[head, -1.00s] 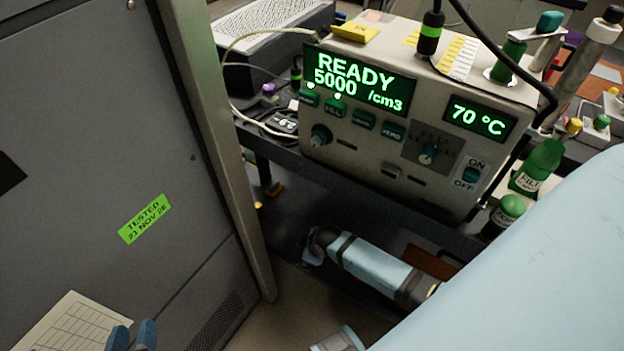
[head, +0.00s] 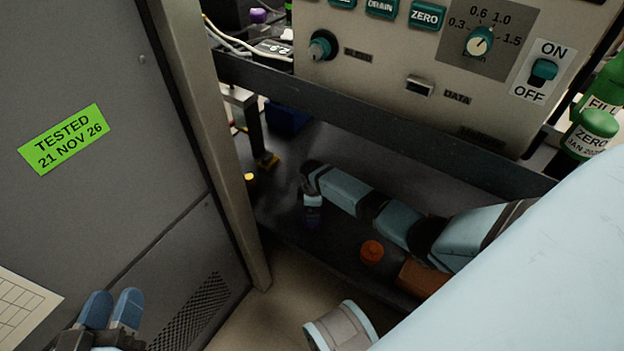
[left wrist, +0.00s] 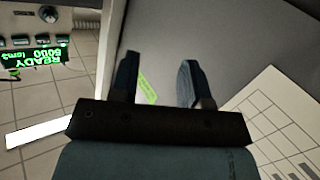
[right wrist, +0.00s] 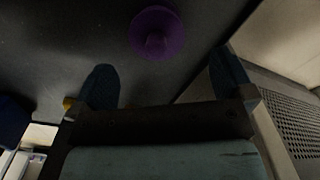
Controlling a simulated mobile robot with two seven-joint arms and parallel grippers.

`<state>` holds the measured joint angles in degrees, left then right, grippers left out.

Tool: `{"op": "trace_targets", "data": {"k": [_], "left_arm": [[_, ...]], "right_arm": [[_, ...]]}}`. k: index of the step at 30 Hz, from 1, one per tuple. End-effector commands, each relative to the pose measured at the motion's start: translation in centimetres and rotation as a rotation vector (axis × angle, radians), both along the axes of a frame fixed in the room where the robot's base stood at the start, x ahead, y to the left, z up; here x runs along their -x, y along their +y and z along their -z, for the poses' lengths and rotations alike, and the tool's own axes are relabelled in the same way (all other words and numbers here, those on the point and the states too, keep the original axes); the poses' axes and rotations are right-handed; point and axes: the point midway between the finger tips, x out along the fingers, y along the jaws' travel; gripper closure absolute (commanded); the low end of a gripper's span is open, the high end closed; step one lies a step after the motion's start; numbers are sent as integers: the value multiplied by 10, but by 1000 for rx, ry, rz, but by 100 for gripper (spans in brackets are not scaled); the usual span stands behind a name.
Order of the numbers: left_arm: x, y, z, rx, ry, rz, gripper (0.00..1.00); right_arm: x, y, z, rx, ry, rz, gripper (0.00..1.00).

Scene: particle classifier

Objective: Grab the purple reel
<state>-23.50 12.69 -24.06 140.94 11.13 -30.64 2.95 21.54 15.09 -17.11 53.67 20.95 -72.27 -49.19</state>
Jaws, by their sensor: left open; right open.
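The purple reel (right wrist: 156,32) lies on a dark shelf surface, ahead of my right gripper (right wrist: 163,66) and roughly centred between its fingers. That gripper is open, and nothing is between its fingertips. In the head view my right arm reaches over the lower shelf, with its hand (head: 312,190) pointing down. A dark purplish patch shows below the hand, too dim to identify surely as the reel. My left gripper (head: 111,302) is open and empty at lower left, in front of the grey cabinet.
The lower shelf (head: 285,222) also holds an orange reel (head: 371,252) and an orange-brown block (head: 420,280). The instrument (head: 440,50) stands on the shelf above, whose dark edge overhangs my right arm. The grey cabinet (head: 110,190) and its post border the left side.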

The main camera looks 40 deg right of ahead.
Motion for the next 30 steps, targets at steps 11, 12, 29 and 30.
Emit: {"op": "trace_targets", "data": {"k": [11, 12, 29, 30], "left_arm": [[-11, 7, 6, -77, -111, 1, 57], [-13, 8, 7, -87, -131, -1, 57], [-29, 18, -3, -211, -350, -14, 57], [-29, 18, -3, -211, -350, -14, 57]], "right_arm": [[-1, 0, 42, 0, -2, 2, 0], [-2, 0, 47, 0, -2, 2, 0], [-6, 0, 85, 1, -3, 1, 0], [-6, 0, 85, 1, -3, 1, 0]]}}
